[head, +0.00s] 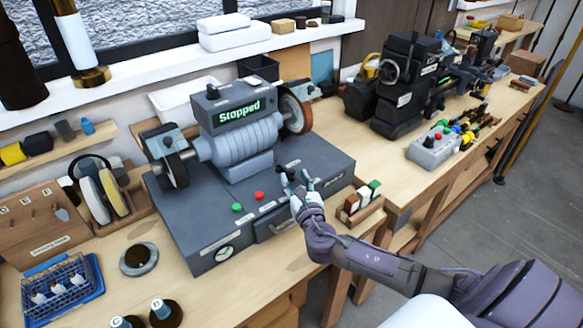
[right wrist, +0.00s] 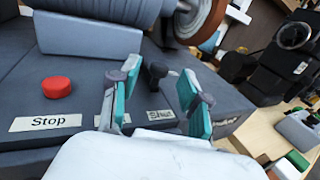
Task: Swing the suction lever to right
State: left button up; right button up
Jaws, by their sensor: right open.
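A grey polishing machine (head: 235,145) stands on the workbench, and its display reads "Stopped". In the right wrist view, a small black lever (right wrist: 156,72) rises from the machine's base. A white label (right wrist: 160,114) sits in front of it, partly covered and hard to read. My right gripper (head: 300,183) is at the front right of the base. In the wrist view, the right gripper (right wrist: 155,95) is open, with one teal-padded finger on each side of the lever. I see a gap between the lever and the fingers. My left gripper is not in view.
A red Stop button (right wrist: 57,87) is left of the fingers; a green button (head: 237,208) is farther left. A wheel (head: 297,110) hangs above the base's right side. A small rack of coloured blocks (head: 360,203) stands right of the gripper.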

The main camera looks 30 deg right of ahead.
aim_at(293, 173)
jog(key=shift+x, duration=2.05)
grip_shut()
